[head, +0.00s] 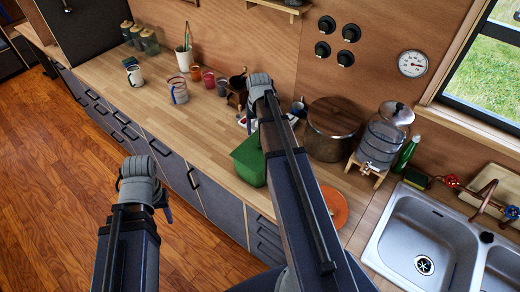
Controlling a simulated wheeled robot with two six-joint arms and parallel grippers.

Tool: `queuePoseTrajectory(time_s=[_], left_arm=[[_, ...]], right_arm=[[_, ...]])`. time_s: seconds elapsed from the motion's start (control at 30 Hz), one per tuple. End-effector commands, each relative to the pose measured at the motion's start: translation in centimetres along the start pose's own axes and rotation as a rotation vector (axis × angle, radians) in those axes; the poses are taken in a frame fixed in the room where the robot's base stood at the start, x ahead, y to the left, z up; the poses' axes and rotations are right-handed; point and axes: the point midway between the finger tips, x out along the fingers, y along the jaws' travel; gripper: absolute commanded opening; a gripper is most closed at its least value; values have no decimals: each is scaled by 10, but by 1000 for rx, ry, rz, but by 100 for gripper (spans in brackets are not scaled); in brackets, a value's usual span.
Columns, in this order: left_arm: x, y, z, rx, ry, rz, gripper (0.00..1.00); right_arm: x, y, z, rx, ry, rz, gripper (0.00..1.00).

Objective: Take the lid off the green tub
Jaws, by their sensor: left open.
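The green tub (249,160) stands on the wooden counter near its front edge, left of the dark pot. My right forearm crosses in front of its right side, so part of it is hidden. I cannot make out a separate lid on it. My left gripper (163,199) is open and empty, in front of the counter's drawers and well left of the tub. Its fingers are mostly hidden by the wrist.
A large pot (332,130), a glass dispenser (381,142) and a sink (425,238) are on the right. An orange disc (335,207) lies beside my right arm. The counter's left-middle (165,120) is clear.

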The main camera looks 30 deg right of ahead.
Motion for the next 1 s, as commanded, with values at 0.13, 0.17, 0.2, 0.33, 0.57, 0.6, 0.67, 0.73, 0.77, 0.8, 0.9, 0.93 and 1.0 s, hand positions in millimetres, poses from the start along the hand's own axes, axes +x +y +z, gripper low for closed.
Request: queuePoseTrajectory(time_s=[0.13, 0.17, 0.2, 0.33, 0.57, 0.6, 0.67, 0.73, 0.77, 0.8, 0.9, 0.93, 1.0], left_arm=[[11, 1, -1, -1, 0, 0, 50], [14, 1, -1, -1, 1, 0, 50], [18, 2, -1, -1, 1, 0, 50], [27, 2, -2, -2, 1, 0, 50], [28, 3, -2, -3, 1, 0, 50], [31, 3, -2, -3, 1, 0, 50], [36, 3, -2, -3, 2, 0, 50], [43, 4, -3, -4, 2, 0, 50], [47, 4, -3, -4, 2, 0, 50], [52, 5, -4, -4, 2, 0, 50], [65, 6, -4, -3, 2, 0, 50], [69, 6, -5, -2, 2, -1, 50], [75, 7, -5, 0, 2, -1, 50]], right_arm=[[11, 0, 1, -1, 0, 0, 66], [14, 0, 1, -1, 0, 0, 66], [18, 0, 1, -2, 0, 0, 66], [27, 0, 2, -2, 0, 0, 66], [29, 1, 2, -2, 0, 0, 66], [31, 1, 2, -2, 0, 0, 66], [36, 2, 3, -2, 0, 0, 66], [43, 3, 5, -2, 0, 0, 66], [47, 4, 6, -2, 0, 0, 66], [52, 5, 7, -2, 0, 0, 66], [65, 8, 9, -2, 0, 0, 66], [69, 8, 8, -3, 0, 0, 66], [76, 8, 8, -3, 0, 0, 66]])
